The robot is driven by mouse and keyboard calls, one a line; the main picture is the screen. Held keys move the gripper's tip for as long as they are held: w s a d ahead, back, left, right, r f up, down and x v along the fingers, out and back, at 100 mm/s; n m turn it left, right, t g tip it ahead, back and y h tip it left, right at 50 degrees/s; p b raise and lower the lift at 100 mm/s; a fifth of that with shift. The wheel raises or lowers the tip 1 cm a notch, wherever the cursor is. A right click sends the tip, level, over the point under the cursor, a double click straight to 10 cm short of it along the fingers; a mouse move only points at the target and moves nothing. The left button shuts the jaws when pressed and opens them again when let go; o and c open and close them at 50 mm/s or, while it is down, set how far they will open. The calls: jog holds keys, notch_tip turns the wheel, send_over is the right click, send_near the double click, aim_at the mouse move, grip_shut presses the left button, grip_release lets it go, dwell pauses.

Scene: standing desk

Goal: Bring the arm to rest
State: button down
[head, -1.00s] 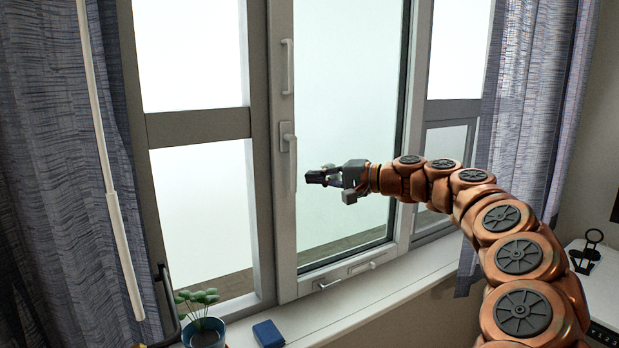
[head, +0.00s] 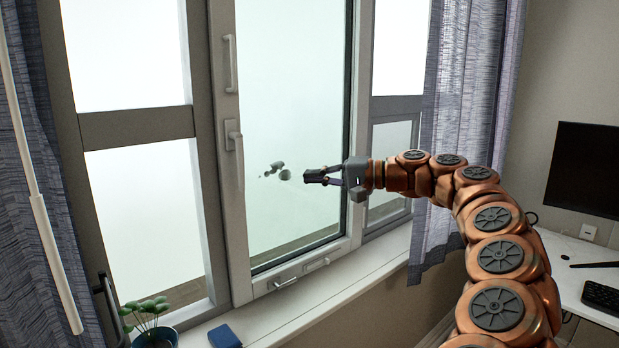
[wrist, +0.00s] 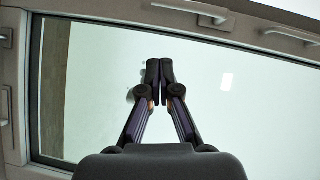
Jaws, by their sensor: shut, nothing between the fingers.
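My gripper (head: 312,176) is at the end of my copper-coloured arm, raised in front of the window pane. Its fingers are shut with their tips together and nothing between them, as the wrist view (wrist: 160,72) shows. The arm curves up from the lower right and stretches left toward the window (head: 285,110). A faint grey reflection of the gripper shows in the glass, apart from the fingertips.
A potted plant (head: 152,318) and a blue box (head: 225,337) stand on the sill (head: 300,303). A curtain (head: 462,130) hangs behind the arm. A desk with a monitor (head: 575,170) and keyboard (head: 605,298) is at right.

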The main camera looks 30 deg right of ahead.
jog(key=shift+a, duration=0.1)
dwell(0.3)
jog(key=s+a+n+g+p, duration=0.1)
jog(key=s+a+n+g, duration=0.25)
jog(key=a, duration=0.75)
jog(key=s+a+n+g+p, duration=0.25)
jog(key=s+a, duration=0.25)
jog(key=a, duration=0.5)
jog(key=s+a+f+n+g+h+p, duration=0.1)
jog(key=s+a+f+g+h, duration=0.1)
jog(key=s+a+f, duration=0.25)
jog(key=s+a+f+g+h, duration=0.2)
jog(key=s+a+f, duration=0.1)
jog(key=s, duration=0.3)
jog(key=s+d+f+g+h+p, duration=0.2)
jog(key=s+d+f+h, duration=0.1)
jog(key=s+f, duration=0.4)
jog(key=s+d+f+g+h+p, duration=0.1)
jog(key=s+d+f+h, duration=0.3)
jog(key=s, duration=1)
notch_tip(320, 180, down, 3)
jog(key=shift+s+d+f+g+h+p, duration=0.2)
jog(key=shift+d+g+h+p, duration=0.15)
jog(key=shift+d, duration=0.8)
